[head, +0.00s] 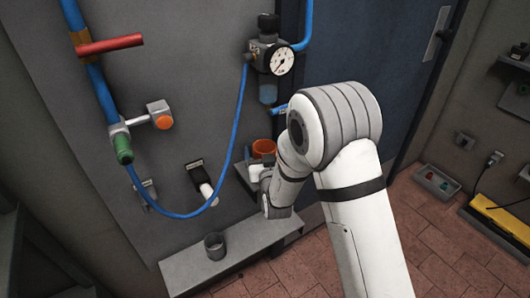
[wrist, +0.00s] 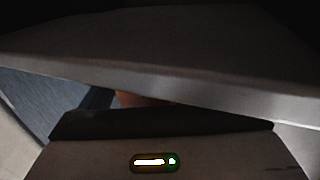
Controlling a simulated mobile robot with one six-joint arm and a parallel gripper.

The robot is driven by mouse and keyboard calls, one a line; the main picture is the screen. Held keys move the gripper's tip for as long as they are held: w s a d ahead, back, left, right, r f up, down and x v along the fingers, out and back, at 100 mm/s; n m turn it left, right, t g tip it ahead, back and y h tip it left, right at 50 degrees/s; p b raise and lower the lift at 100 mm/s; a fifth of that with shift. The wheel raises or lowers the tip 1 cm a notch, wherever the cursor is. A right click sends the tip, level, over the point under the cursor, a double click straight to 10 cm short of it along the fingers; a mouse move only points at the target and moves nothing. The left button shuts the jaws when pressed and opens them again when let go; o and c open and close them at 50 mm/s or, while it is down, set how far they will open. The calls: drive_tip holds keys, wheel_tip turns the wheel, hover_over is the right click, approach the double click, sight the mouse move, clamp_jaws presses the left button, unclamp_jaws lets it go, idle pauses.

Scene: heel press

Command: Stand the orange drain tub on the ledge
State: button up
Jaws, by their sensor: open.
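The orange drain tub (head: 263,147) shows in the head view, upright and left of my arm, in front of the wall panel. A small grey ledge (head: 243,178) sticks out just below it. My arm hides part of both, and I cannot tell whether the tub rests on the ledge. My gripper (head: 262,180) is open, close below the tub, its fingertips mostly hidden. In the wrist view, a grey slab edge (wrist: 180,75) crosses close in front of the camera. A thin brownish-orange sliver (wrist: 140,99) shows beneath it; I cannot tell what it is.
A long low grey bench (head: 188,274) holds a grey cup (head: 214,246). A blue hose (head: 228,165) loops left of the tub, below a pressure gauge (head: 281,62). A white pipe stub (head: 206,193) sticks out of the wall. A grey tray (head: 437,187) lies at right.

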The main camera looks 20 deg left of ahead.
drive_tip(key=b+v, duration=0.1)
drive_tip(key=v, duration=1.1)
drive_tip(key=w+d+r+m+g+h, duration=0.1)
drive_tip(key=d+g+h, duration=0.2)
drive_tip(key=d, duration=0.4)
drive_tip(key=d+r+m+g+h, duration=0.2)
drive_tip(key=d+g, duration=0.1)
drive_tip(key=d, duration=0.4)
drive_tip(key=s+d+r+m+g+h, duration=0.1)
drive_tip(key=s+d+g, duration=0.3)
drive_tip(key=s+d, duration=0.4)
drive_tip(key=s+d+r+m+g+h, duration=0.1)
drive_tip(key=s+d+r+g, duration=0.3)
drive_tip(key=s+d, duration=0.4)
drive_tip(key=shift+s+d+h, duration=0.3)
drive_tip(key=shift+s+h, duration=0.3)
drive_tip(key=shift+s, duration=0.5)
drive_tip(key=shift+r, duration=0.2)
